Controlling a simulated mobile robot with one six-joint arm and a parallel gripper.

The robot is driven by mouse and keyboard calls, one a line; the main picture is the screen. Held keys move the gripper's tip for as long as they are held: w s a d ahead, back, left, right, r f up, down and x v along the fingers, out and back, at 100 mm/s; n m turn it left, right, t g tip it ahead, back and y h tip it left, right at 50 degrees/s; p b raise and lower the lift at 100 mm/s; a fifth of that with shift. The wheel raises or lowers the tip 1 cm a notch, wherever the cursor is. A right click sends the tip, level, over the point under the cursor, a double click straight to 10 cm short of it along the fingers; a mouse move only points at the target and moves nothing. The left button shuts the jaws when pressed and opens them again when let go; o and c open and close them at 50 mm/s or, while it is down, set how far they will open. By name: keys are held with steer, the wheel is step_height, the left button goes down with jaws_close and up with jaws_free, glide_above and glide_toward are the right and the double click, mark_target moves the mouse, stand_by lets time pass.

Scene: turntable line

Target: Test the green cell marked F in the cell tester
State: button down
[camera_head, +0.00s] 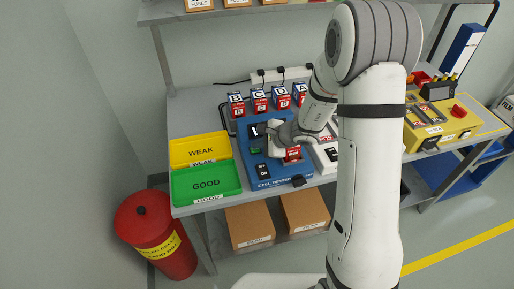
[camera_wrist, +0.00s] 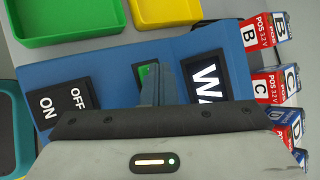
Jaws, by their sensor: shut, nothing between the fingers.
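The blue cell tester (camera_head: 276,182) stands on the bench; its blue top (camera_wrist: 100,60) fills the middle of the wrist view. My gripper (camera_wrist: 155,72) is shut and empty, its fingertips over or beside the green button (camera_wrist: 142,78); contact cannot be told. The tester's screen (camera_wrist: 205,75) shows large white letters starting "WA", the rest hidden by my gripper. The ON/OFF switch (camera_wrist: 60,98) is at the left. In the head view a red-labelled block (camera_head: 292,154) sits on the tester beside my gripper, its letter unreadable. I cannot make out a green cell marked F.
Lettered red-and-blue cells, including B (camera_head: 236,104) and C (camera_head: 260,101), stand behind the tester. A yellow WEAK tray (camera_head: 178,163) and green GOOD tray (camera_head: 177,196) lie left. A yellow device (camera_head: 455,130) is right. A red bin (camera_head: 140,215) stands on the floor.

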mark_target(259, 150)
steer(key=shift+r+p, duration=0.4)
steer(key=shift+r, duration=0.5)
steer(key=shift+r+p, duration=1.55)
steer(key=shift+r, duration=0.95)
